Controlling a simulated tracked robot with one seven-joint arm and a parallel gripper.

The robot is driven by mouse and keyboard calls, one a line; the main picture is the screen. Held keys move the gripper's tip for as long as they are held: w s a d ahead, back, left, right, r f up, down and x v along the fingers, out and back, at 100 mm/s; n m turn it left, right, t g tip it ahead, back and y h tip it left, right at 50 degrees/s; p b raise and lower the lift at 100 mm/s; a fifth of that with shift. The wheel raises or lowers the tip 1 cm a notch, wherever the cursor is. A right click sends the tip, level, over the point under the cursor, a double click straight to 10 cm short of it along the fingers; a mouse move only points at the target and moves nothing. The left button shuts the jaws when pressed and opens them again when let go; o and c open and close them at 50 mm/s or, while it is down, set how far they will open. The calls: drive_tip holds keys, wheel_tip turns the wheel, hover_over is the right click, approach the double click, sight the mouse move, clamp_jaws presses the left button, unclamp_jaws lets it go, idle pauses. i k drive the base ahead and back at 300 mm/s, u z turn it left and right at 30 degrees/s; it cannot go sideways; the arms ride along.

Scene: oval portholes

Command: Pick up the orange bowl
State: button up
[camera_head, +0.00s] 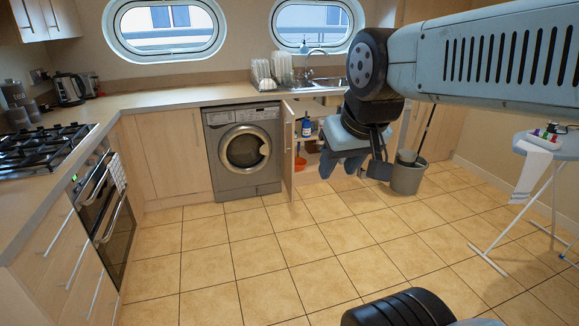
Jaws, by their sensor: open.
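An orange bowl (300,164) appears to sit low in the open cupboard under the sink. It is small in view, and the cupboard door partly hides it. A second small orange-red patch shows on the shelf above it, too small to identify. My gripper (340,170) hangs from my arm in front of the cupboard, right of the orange bowl in the picture. Its blue-grey fingers are open, and I see nothing held between them. My gripper and arm hide part of the cupboard.
The cupboard door (288,150) stands open toward the room. A washing machine (243,149) is to its left. A grey mop bucket (408,175) stands at the right, with an ironing board (548,145) farther right. The tiled floor (240,250) in front is clear.

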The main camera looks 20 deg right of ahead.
sight(299, 163)
drive_tip(key=z, duration=0.3)
drive_tip(key=i, duration=0.6)
drive_tip(key=z, duration=1.05)
drive_tip(key=i, duration=1.15)
drive_tip(key=z, duration=0.45)
drive_tip(key=i, duration=1.35)
drive_tip(key=u, duration=0.75)
drive_tip(key=i, duration=0.9)
drive_tip(key=u, duration=0.45)
drive_tip(key=k, duration=0.9)
drive_tip(key=u, duration=0.2)
